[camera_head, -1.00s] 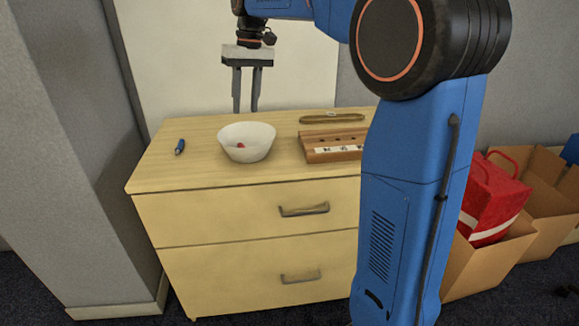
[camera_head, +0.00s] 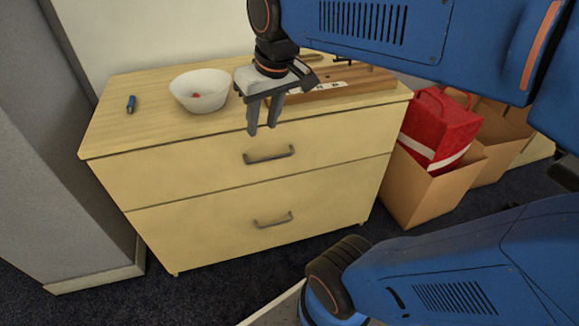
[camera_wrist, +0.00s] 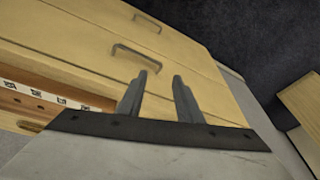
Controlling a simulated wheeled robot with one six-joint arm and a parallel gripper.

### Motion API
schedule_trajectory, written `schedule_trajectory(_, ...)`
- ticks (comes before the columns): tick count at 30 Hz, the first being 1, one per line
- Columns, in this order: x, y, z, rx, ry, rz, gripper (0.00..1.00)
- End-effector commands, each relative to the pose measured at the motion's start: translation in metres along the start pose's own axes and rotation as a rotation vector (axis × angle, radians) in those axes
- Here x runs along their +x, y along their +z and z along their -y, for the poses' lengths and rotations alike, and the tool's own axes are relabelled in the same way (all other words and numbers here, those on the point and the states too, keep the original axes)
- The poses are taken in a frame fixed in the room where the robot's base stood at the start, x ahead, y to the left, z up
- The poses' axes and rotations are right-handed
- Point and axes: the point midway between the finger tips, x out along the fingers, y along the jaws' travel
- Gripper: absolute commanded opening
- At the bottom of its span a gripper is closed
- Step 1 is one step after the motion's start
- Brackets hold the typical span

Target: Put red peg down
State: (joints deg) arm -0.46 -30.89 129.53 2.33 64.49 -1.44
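A small red piece (camera_head: 196,96) lies inside the white bowl (camera_head: 187,89) on the dresser top; it is too small to tell whether it is the red peg. My gripper (camera_head: 262,129) points down in front of the dresser's front edge, right of the bowl. Its two fingers are apart with nothing between them, as the wrist view also shows (camera_wrist: 160,76). A brown wooden rack (camera_head: 345,76) with holes and white labels stands right of the bowl, partly hidden behind my gripper and arm. Part of it shows at the left of the wrist view (camera_wrist: 52,98).
A blue marker-like object (camera_head: 131,104) lies left of the bowl on the dresser (camera_head: 115,128). The dresser's drawers are shut, with protruding handles (camera_head: 268,154). Cardboard boxes (camera_head: 425,195), one with a red bag (camera_head: 437,126), stand on the right. A grey pillar is at left.

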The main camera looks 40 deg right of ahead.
Motion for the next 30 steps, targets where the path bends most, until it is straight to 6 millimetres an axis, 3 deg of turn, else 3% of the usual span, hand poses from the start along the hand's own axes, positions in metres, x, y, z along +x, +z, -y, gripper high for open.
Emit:
schedule_trajectory(1, 0.006, 0.018, -0.002, 0.002, 0.006, -0.017, 0.33)
schedule_trajectory(6, 0.029, 0.067, -0.007, 0.006, 0.024, -0.071, 0.33)
schedule_trajectory(12, 0.049, 0.100, -0.011, 0.009, 0.038, -0.110, 0.33)
schedule_trajectory(30, 0.054, 0.107, -0.012, 0.010, 0.040, -0.119, 0.33)
